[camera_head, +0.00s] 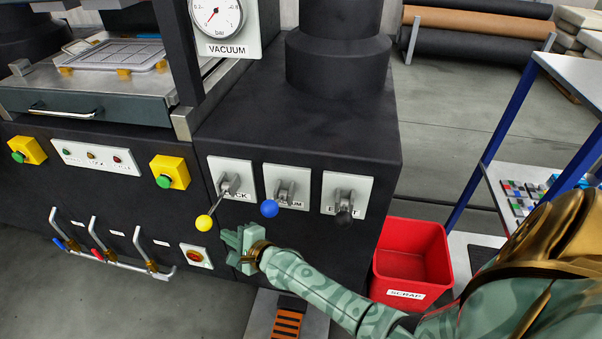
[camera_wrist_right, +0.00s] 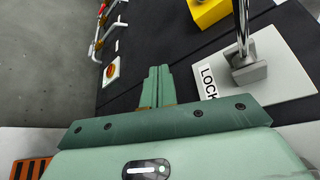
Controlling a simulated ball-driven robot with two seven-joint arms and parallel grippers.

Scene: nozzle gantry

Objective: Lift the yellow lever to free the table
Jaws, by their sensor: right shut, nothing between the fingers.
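The yellow-knobbed lever (camera_head: 204,222) sits on a white plate marked LOCK on the black machine front. Its rod slants down and left from the bracket, with the knob low. In the right wrist view its metal rod (camera_wrist_right: 243,28) and bracket show at the upper right; the knob is out of frame. My right gripper (camera_head: 226,238) is just below and right of the knob in the head view, apart from it. Its fingers (camera_wrist_right: 158,72) are shut together and empty. The table (camera_head: 90,104) is the grey sliding tray unit at the upper left. My left gripper is not in view.
Blue (camera_head: 269,208) and black (camera_head: 343,217) knobbed levers stand to the right. A red rocker switch (camera_head: 196,256) is just left of my gripper. Yellow button boxes (camera_head: 170,172) are on the front. A red scrap bin (camera_head: 412,252) and a blue-framed shelf (camera_head: 492,150) stand at right.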

